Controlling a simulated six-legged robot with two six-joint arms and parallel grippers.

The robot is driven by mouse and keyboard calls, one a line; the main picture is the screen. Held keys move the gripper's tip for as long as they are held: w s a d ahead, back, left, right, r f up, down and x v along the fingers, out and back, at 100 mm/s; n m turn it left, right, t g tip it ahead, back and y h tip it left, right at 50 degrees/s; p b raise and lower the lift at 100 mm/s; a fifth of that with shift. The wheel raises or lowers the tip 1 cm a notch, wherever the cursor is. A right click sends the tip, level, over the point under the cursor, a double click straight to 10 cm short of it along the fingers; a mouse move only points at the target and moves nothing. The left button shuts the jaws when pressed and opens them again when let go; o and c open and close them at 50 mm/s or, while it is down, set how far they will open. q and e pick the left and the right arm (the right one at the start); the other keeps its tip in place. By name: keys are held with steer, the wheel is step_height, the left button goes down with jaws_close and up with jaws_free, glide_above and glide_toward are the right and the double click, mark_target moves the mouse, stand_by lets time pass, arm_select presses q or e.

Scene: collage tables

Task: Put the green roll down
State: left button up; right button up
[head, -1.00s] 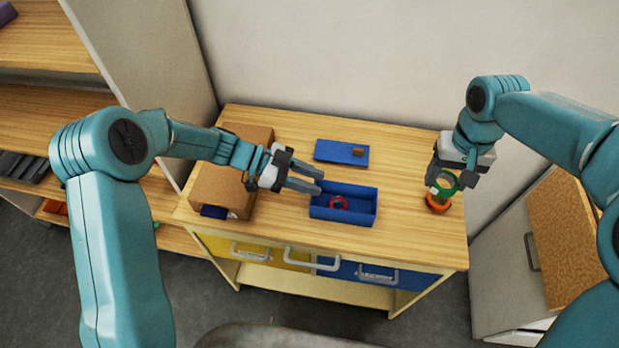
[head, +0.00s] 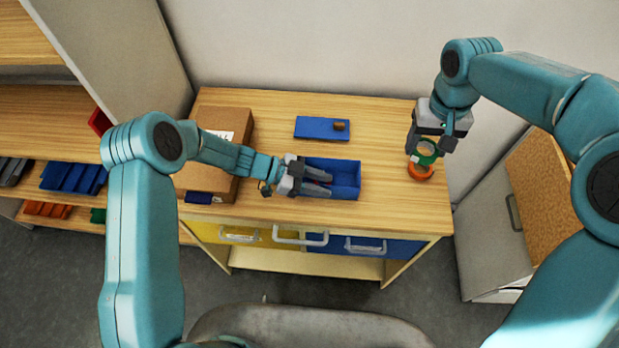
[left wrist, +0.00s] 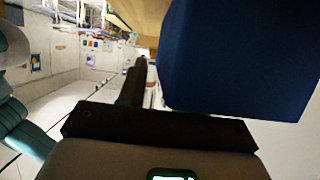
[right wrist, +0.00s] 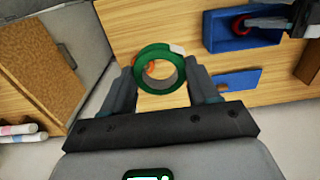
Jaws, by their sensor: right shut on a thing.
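My right gripper (head: 432,146) is shut on the green roll (head: 426,151), which sits between its fingers in the right wrist view (right wrist: 140,66). The green roll is just above an orange roll (head: 419,172) on the table's right side; I cannot tell whether they touch. My left gripper (head: 322,183) is at the blue box (head: 347,165), its two fingers apart and reaching over the left part. In the left wrist view a blue surface fills the upper right. A red roll (right wrist: 238,25) shows in the box, beside the left gripper, in the right wrist view.
A blue plate with a small brown block (head: 321,128) lies behind the box on the wooden table (head: 385,130). A cardboard box (head: 205,178) stands at the left. Shelves with coloured bins (head: 72,178) are further left. Table between blue box and orange roll is clear.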

arm_select(q)
steer(key=shift+d, duration=0.2)
arm_select(e)
steer(key=shift+d, duration=0.1)
arm_select(q)
jaws_close()
